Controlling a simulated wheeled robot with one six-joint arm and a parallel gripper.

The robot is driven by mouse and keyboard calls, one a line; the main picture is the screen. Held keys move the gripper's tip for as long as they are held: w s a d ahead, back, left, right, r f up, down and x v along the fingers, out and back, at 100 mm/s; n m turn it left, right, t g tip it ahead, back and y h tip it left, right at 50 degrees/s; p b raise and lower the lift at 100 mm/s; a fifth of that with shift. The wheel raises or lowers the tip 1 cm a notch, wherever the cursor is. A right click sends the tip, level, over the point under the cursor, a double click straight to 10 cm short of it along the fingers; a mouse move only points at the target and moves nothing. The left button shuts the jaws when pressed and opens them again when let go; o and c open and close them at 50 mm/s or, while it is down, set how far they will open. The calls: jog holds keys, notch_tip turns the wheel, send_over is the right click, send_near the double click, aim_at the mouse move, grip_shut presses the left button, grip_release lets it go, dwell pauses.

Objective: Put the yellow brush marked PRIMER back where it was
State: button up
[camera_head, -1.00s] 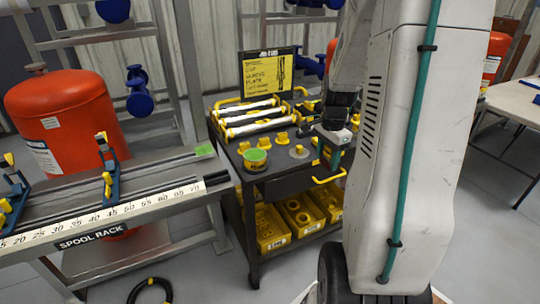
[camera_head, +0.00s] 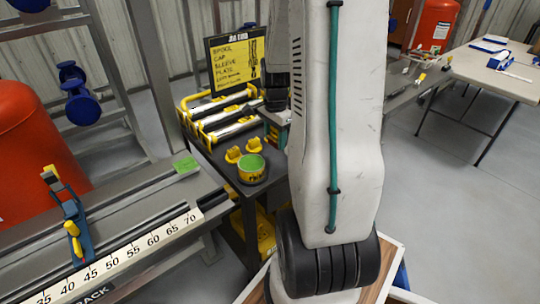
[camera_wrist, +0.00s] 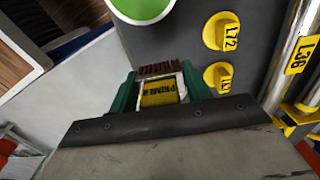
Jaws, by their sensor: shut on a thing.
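The yellow brush (camera_wrist: 158,93) marked PRIMER sits between the teal fingers of my gripper (camera_wrist: 160,88) in the wrist view. Its dark red bristles (camera_wrist: 159,69) point away from the wrist, toward the can. My gripper is shut on it, over the dark cart top (camera_head: 225,172). In the head view my arm hides most of the gripper, and I cannot make out the brush there. I cannot tell from these frames which spot the brush came from.
A green-topped yellow can (camera_head: 252,176) stands on the cart near its front edge. Yellow caps, one marked L72 (camera_wrist: 221,31), stand beside it. Open floor lies between cart and table.

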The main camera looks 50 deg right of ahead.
aim_at(274, 163)
jog(key=shift+f, duration=3.5)
jog(key=shift+f, duration=0.15)
jog(key=o, duration=1)
